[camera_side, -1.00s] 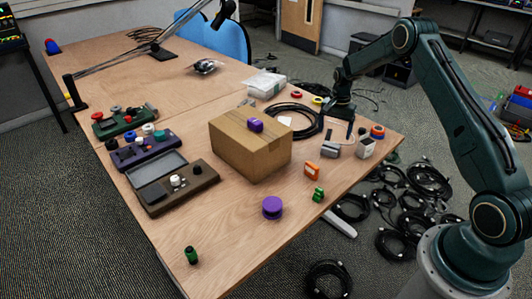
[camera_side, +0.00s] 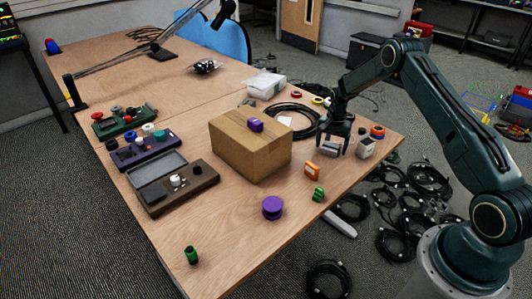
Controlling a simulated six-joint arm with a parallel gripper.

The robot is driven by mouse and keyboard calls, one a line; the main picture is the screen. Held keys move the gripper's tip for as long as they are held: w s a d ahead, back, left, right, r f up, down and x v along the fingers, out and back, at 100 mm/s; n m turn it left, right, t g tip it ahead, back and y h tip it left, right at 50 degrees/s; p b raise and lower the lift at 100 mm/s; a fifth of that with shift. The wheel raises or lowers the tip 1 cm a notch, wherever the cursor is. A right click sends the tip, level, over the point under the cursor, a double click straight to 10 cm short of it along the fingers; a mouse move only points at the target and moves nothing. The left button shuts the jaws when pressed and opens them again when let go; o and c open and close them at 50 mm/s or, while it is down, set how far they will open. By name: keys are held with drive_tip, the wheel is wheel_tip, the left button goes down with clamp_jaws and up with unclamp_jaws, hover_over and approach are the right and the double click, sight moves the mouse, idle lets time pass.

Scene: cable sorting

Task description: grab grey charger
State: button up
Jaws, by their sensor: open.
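The grey charger (camera_side: 329,149) lies on the table near its right edge, behind the orange piece. My gripper (camera_side: 334,145) is open and lowered over the charger, pointing down. Its fingers appear to be on either side of the charger, and they hide part of it. I cannot tell whether the fingers touch it.
An orange piece (camera_side: 312,169) and a green piece (camera_side: 318,195) lie in front. A cardboard box (camera_side: 250,155) is to the left. A black cable coil (camera_side: 291,107) lies behind.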

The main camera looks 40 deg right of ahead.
sight(331, 146)
drive_tip(key=shift+f, duration=0.35)
drive_tip(key=c, duration=1.1)
drive_tip(key=shift+r, duration=0.15)
wheel_tip(331, 146, up, 20)
drive_tip(key=shift+f, duration=0.1)
idle(0.6)
